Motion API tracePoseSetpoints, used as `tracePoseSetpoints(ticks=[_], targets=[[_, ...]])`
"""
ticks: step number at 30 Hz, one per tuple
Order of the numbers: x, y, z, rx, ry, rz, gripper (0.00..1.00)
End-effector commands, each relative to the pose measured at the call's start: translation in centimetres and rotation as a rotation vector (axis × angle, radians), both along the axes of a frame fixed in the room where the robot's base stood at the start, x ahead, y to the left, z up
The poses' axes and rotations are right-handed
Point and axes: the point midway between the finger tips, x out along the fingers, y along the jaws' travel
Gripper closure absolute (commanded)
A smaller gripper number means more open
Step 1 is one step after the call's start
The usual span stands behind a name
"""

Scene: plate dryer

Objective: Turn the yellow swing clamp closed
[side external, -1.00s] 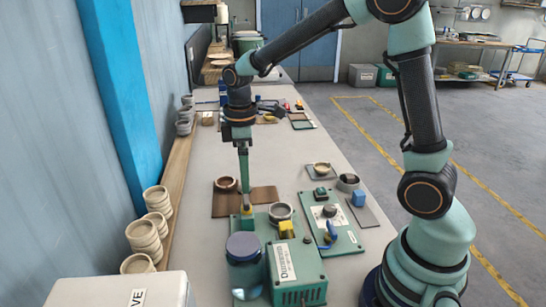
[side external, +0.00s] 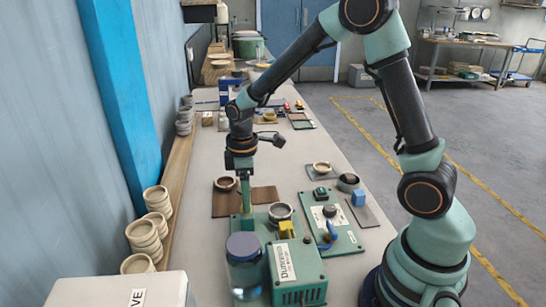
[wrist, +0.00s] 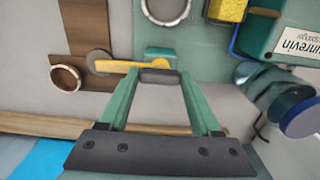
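The yellow swing clamp (wrist: 118,66) shows in the wrist view as a thin arm. It reaches from a grey disc (wrist: 97,60) at the brown board's edge to a green block (wrist: 161,54). My gripper (wrist: 160,78) points down at this block's near side; it also shows in the side view (side external: 246,212). Its green fingers are apart, with a dark grey rounded piece (wrist: 158,76) between their tips. I cannot tell whether they grip it. In the side view the clamp is too small and covered to make out.
A brown board (side external: 262,196) carries a reddish-brown ring (side external: 225,184). A green machine (side external: 297,273) with a yellow block (side external: 287,229), a metal ring (side external: 280,211) and a blue-lidded jar (side external: 243,268) stand close by. A green panel (side external: 345,240) lies to the right. Stacked cups (side external: 145,235) line the wall.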

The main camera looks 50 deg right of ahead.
Motion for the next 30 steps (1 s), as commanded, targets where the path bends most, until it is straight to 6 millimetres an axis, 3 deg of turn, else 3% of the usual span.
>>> tracePoseSetpoints(ticks=[1,2,17,30], targets=[[0.0,0.01,0.03,0.0,0.0,0.0,0.93],[-0.01,0.01,0.03,0.0,0.0,0.0,1.0],[0.01,0.02,0.06,0.0,0.0,-0.087,1.0],[0.01,0.03,0.08,0.0,0.0,-0.459,1.0]])
